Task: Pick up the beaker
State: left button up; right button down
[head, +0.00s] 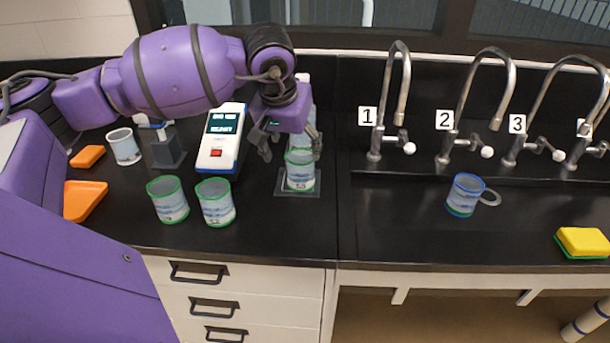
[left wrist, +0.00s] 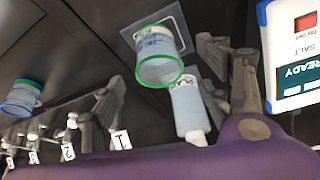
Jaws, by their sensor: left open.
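A green-rimmed clear beaker (head: 300,171) stands upright on a small square plate (head: 283,190) right of the meter. My left gripper (head: 289,147) is above and behind it, open, one finger to each side. In the left wrist view, this beaker (left wrist: 158,58) shows between the open fingers (left wrist: 160,68), with no clear contact. Two more green-rimmed beakers, one (head: 168,199) and another (head: 215,202), stand at the front left. A blue-rimmed beaker (head: 465,195) stands below tap 2 and also shows in the left wrist view (left wrist: 20,98). My right gripper is not seen.
A white bottle (left wrist: 190,112) stands close behind the plate beaker. The blue-and-white meter (head: 221,138) is just left. Numbered taps (head: 375,140) line the back right. A yellow sponge (head: 582,242) lies far right. An orange tray (head: 83,199) and a white cup (head: 124,147) are at left.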

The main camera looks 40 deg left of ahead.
aim_at(301, 158)
pick_arm(q)
jog(key=x, duration=0.3)
jog(key=w+p+x, duration=0.1)
jog(key=x, duration=0.3)
jog(key=shift+d+r, duration=0.1)
jog(key=shift+r, duration=0.1)
jog(key=shift+c, duration=0.2)
jog(key=c, duration=1.6)
jog(key=shift+r, duration=0.25)
